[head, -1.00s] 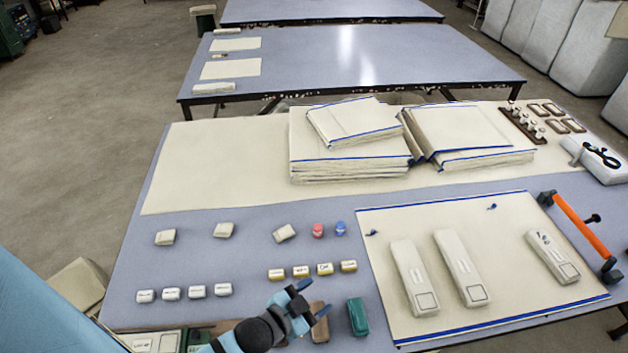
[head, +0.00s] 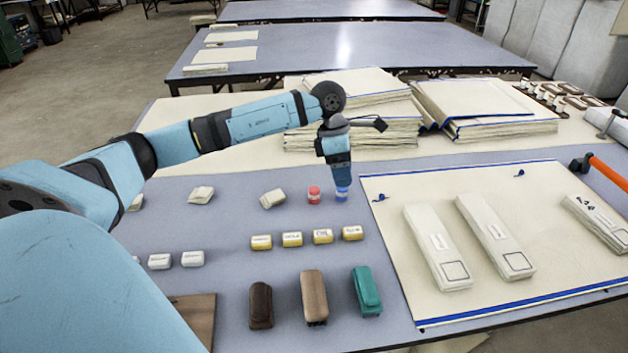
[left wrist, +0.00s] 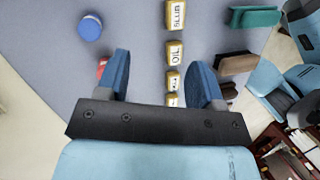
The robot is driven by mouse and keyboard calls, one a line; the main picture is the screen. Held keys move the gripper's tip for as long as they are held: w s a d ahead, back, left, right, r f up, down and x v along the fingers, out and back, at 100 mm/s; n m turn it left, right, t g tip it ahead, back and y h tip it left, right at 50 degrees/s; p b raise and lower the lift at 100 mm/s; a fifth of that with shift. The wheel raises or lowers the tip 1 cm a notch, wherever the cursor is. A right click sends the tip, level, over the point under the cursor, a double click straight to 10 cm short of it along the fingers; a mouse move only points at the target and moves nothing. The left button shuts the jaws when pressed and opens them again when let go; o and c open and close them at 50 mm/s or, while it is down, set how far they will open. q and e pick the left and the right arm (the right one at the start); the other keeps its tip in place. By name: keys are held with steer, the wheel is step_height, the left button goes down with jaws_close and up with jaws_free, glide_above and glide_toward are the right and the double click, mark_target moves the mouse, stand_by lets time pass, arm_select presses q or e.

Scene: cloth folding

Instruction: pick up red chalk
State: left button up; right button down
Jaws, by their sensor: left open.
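The red chalk (head: 314,195) stands as a short red piece with a pale label on the blue-grey table. The blue chalk (head: 341,196) is just to its right. My left gripper (head: 339,178) points down beside the chalks, and in the head view its tip overlaps the top of the blue one. In the left wrist view its two fingers (left wrist: 162,72) are apart with nothing held between them. There the red chalk (left wrist: 102,66) is mostly hidden behind the left finger, and the blue chalk (left wrist: 90,27) is fully visible farther up. My right gripper is not in view.
Several yellow labelled blocks (head: 292,240) lie in a row nearer me. Brown, tan and teal erasers (head: 366,291) lie in front of them. A cream cloth (head: 400,262) with long white blocks is on the right. Stacked cloths (head: 370,135) lie behind the gripper.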

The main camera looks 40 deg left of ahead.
mark_target(314, 189)
arm_select(q)
steer(key=a+r+y+b, duration=0.2)
steer(key=a+y, duration=0.2)
steer(key=a, duration=0.5)
steer(key=f+b, duration=0.1)
steer(key=f, duration=0.8)
steer(key=shift+w+b, duration=0.2)
steer(key=shift+b, duration=0.2)
step_height(314, 189, down, 5)
steer(key=shift+s+r+b, duration=0.1)
steer(key=shift+r+b, duration=0.1)
steer(key=shift+b, duration=0.65)
steer(key=c, duration=1)
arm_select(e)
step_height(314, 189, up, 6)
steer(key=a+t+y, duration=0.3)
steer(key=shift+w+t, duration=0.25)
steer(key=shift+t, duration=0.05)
